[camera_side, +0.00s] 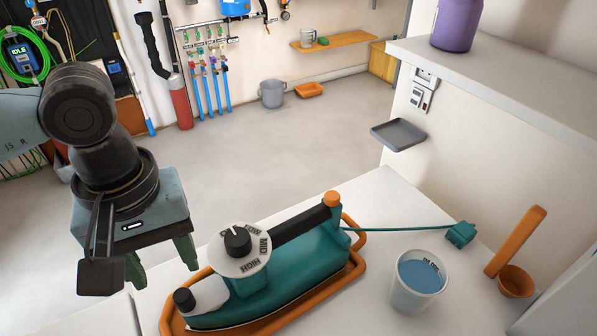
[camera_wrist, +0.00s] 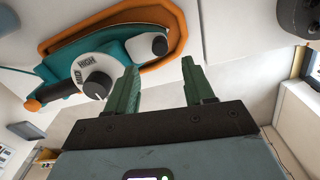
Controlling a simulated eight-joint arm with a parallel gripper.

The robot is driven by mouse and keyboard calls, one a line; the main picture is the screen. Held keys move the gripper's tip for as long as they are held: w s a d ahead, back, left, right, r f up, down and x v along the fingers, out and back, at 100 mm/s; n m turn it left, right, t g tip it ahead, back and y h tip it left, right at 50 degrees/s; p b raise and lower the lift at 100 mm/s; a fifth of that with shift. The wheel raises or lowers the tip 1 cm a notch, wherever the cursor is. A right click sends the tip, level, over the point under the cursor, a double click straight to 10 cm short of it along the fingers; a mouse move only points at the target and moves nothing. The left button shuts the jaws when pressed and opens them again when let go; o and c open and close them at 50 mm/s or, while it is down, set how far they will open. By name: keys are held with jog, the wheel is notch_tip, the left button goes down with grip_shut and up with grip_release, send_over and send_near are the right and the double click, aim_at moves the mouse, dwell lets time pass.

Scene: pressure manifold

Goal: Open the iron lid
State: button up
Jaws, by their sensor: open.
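A teal iron (camera_side: 310,252) with a black handle (camera_side: 303,222) rests in an orange frame (camera_side: 350,275) on the white counter. A white dial with a black knob (camera_side: 238,241) and MID and HIGH marks stands on it. At its front left end is a white cover (camera_side: 209,293) with a black knob (camera_side: 184,299); it looks like the lid and appears closed. The iron also shows upper left in the wrist view (camera_wrist: 112,52). My gripper (camera_side: 162,270) has green fingers, open and empty, to the left of the iron and apart from it. Its fingers also show in the wrist view (camera_wrist: 160,72).
A white cup of blue liquid (camera_side: 418,282) stands right of the iron. A teal plug (camera_side: 461,233) on a green cord and an orange scoop-like item (camera_side: 516,280) lie farther right. A grey tray (camera_side: 398,134) juts from the wall.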

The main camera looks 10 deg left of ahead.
aim_at(181, 295)
jog(key=shift+f, duration=3.6)
jog(key=shift+c, duration=0.3)
grip_shut()
